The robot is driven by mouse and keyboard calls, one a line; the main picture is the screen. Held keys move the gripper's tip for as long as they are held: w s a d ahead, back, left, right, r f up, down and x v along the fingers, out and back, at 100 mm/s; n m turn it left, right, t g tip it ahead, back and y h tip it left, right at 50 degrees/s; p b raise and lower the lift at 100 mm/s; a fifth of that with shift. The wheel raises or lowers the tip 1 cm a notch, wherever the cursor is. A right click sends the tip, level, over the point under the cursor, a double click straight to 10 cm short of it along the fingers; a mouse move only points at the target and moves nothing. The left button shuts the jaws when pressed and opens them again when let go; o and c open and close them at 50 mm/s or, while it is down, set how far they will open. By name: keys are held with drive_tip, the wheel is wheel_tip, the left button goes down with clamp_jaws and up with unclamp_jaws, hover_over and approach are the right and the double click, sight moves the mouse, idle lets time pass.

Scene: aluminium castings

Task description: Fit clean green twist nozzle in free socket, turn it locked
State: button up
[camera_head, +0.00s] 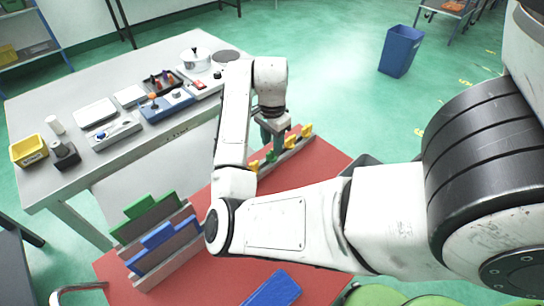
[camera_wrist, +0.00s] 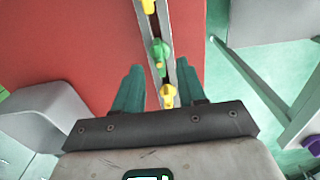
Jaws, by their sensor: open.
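A green nozzle (camera_head: 271,156) sits in a narrow grey rail (camera_head: 298,149) on the red tabletop, between yellow nozzles. In the wrist view the green nozzle (camera_wrist: 160,53) lies just beyond and between my fingertips. A yellow nozzle (camera_wrist: 168,95) sits closer in, between my fingers. My gripper (camera_wrist: 159,66) is open and empty, its two teal fingers on either side of the rail. I cannot tell which socket is free, nor whether the green nozzle is clean.
Green (camera_head: 144,207) and blue (camera_head: 157,241) stepped pieces stand in grey holders at the front left of the red table (camera_head: 215,284). A blue piece (camera_head: 272,289) lies at its front edge. A white bench (camera_head: 95,170) with trays, a pot and a yellow bin (camera_head: 28,150) stands behind.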

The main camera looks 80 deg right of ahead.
sight(272, 150)
drive_tip(key=shift+f, duration=1.5)
clamp_jaws()
